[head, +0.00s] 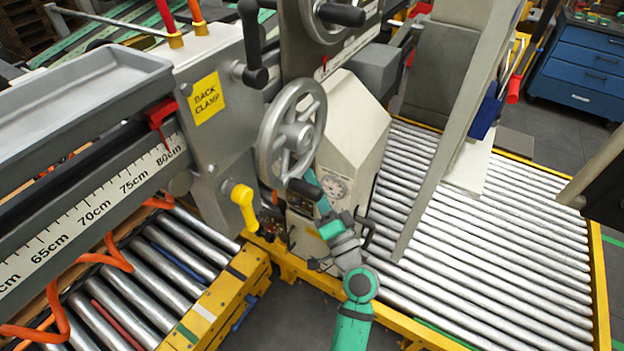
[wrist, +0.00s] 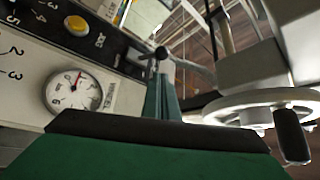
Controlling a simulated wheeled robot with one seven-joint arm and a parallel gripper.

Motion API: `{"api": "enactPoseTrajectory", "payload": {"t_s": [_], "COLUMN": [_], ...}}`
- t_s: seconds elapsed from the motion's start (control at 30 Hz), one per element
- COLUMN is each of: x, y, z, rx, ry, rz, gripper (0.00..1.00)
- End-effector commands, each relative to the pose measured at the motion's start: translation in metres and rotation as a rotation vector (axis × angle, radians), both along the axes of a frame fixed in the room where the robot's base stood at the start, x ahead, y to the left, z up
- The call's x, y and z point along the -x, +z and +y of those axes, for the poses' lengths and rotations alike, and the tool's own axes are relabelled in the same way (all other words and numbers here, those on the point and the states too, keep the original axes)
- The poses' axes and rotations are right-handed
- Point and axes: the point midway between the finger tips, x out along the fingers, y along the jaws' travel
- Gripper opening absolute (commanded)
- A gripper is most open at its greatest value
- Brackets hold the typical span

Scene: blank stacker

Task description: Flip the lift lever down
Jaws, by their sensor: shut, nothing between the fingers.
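No label reading "lift" is legible, so I cannot tell for sure which lever is the lift lever. In the wrist view a small dark lever with a ball end (wrist: 160,54) stands just beyond the fingertips of my gripper (wrist: 166,88); whether they touch is unclear. My gripper's teal fingers are together and hold nothing. In the head view my gripper (head: 322,204) is at the front of the beige control housing (head: 354,130), just below the handwheel's black handle. That lever is not clearly seen there.
A grey handwheel (head: 292,135) is close to my gripper; it also shows in the wrist view (wrist: 265,105). A gauge (wrist: 74,91) and yellow button (wrist: 76,25) are on the panel. A yellow-handled lever (head: 243,203) is left. Roller beds (head: 490,240) lie right and left.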

Motion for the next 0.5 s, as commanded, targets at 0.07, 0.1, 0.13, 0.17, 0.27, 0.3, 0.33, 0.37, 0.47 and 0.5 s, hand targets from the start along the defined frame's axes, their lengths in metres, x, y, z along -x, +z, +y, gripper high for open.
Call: {"api": "enactPoseTrajectory", "payload": {"t_s": [0.07, 0.1, 0.13, 0.17, 0.27, 0.3, 0.33, 0.37, 0.47, 0.5], "x": [-0.013, -0.019, -0.024, -0.028, -0.042, -0.046, -0.049, -0.052, -0.059, -0.061], "y": [0.006, 0.009, 0.010, 0.012, 0.017, 0.019, 0.019, 0.020, 0.023, 0.023], "z": [0.006, 0.008, 0.010, 0.012, 0.017, 0.018, 0.019, 0.020, 0.023, 0.024], "rx": [0.000, 0.001, 0.000, 0.000, 0.001, 0.001, 0.000, -0.001, 0.001, 0.001], "ry": [0.003, 0.002, 0.002, 0.002, 0.001, 0.001, 0.000, 0.001, 0.000, 0.000], "rz": [-0.002, -0.003, -0.002, -0.002, -0.002, -0.002, -0.001, -0.001, 0.000, 0.000], "gripper": [0.00, 0.00, 0.00, 0.00, 0.00, 0.00, 0.00, 0.00, 0.00, 0.00]}}
